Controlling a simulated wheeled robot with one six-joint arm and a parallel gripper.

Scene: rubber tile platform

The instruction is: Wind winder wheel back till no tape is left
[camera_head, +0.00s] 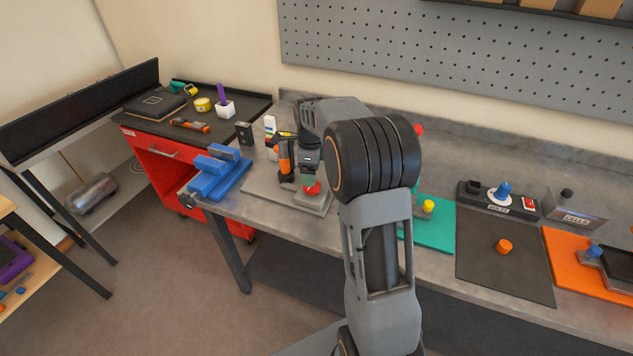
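My gripper (311,180) points down over a grey plate on the workbench, at the far end of my arm. A small red knob-like part (312,188) shows right below it. I cannot tell whether this is the winder wheel, or whether the gripper touches it. The fingers are too small and covered to read as open or shut. An orange and black upright tool (285,157) stands just left of the gripper. No tape can be made out. My arm hides part of the bench behind it.
Left of the gripper is a blue vise (218,172); beyond it a red tool cabinet (160,160) holds a yellow roll (202,105). On the right lie a teal mat (437,236), a dark mat (500,272) with an orange knob (503,246), and an orange mat (570,262).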

